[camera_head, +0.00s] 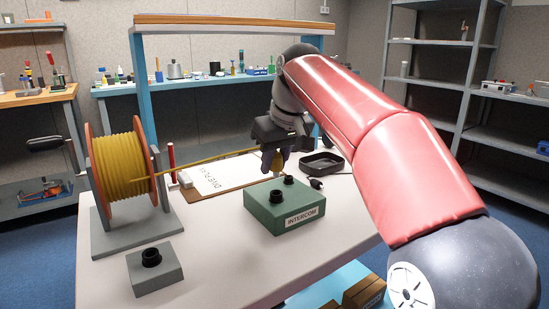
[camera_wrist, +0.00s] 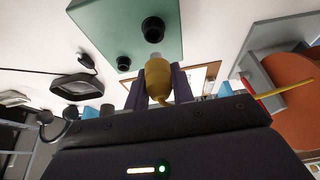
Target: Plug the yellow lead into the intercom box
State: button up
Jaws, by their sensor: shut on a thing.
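The green intercom box (camera_head: 290,218), labelled INTERCOM, sits on the table with a larger and a smaller black socket on top. The larger socket (camera_wrist: 153,29) and the smaller socket (camera_wrist: 124,63) show in the wrist view. My gripper (camera_head: 276,160) is behind and above the box, shut on the yellow plug (camera_wrist: 158,80) of the lead. The plug's pale tip points toward the box and looks apart from the larger socket, close to it in the wrist view. The yellow lead (camera_head: 212,157) runs from the plug to the reel (camera_head: 127,165) on the left.
A grey block (camera_head: 155,272) with a black socket stands at the front left. A black tray (camera_head: 322,163) and a black plug (camera_head: 316,184) lie right of the box. A clipboard (camera_head: 222,175) lies behind it. The front of the table is mostly clear.

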aim_at(280, 165)
jog(key=shift+f+b, duration=0.7)
jog(key=shift+f, duration=0.6)
jog(key=shift+p, duration=0.65)
dwell(0.6)
jog(key=shift+f+b, duration=1.1)
jog(key=shift+f, duration=0.3)
jog(key=o, duration=1.1)
jog(key=shift+r, duration=0.1)
jog(key=shift+c, duration=0.2)
jog(key=p+v, duration=0.1)
jog(key=v, duration=0.6)
jog(key=shift+r+p, duration=0.2)
jog(key=shift+p, duration=0.2)
jog(key=shift+s+d+r, duration=0.1)
jog(key=shift+r, duration=0.1)
